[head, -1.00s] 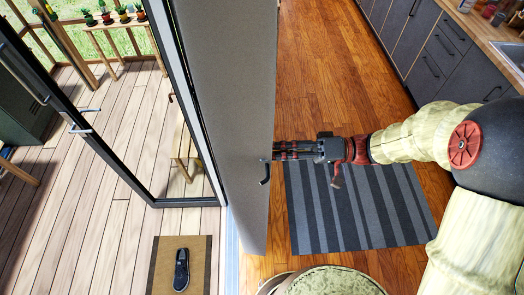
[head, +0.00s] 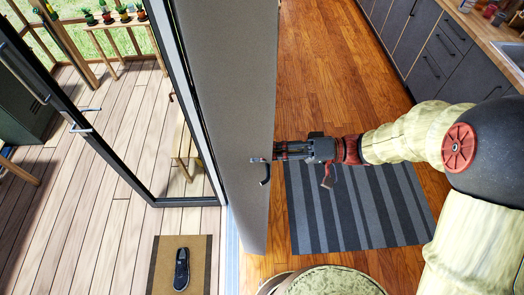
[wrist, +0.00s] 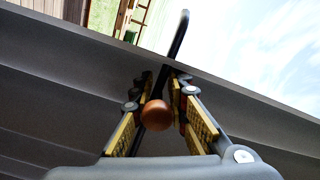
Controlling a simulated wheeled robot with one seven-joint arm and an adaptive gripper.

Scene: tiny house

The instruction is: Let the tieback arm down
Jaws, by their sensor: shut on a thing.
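The tieback arm (head: 265,175) is a thin dark bar with a bent end, at the edge of a tall grey curtain-like panel (head: 225,90) in the head view. In the wrist view the dark bar (wrist: 179,38) rises past the panel's edge against the sky. A round copper-brown knob (wrist: 157,115) shows between my fingers; I cannot tell how it joins the bar. My gripper (head: 256,160) reaches in from the right, its fingertips at the bar. In the wrist view my gripper (wrist: 160,85) is closed around the bar, whose gripped part is mostly hidden.
A framed glass door (head: 150,100) stands left of the panel, opening onto a wooden deck. A shoe (head: 181,270) lies on a doormat (head: 165,262). A striped rug (head: 350,210) lies under my arm. A round stool-like top (head: 335,282) is close in front. Dark cabinets (head: 440,60) line the right.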

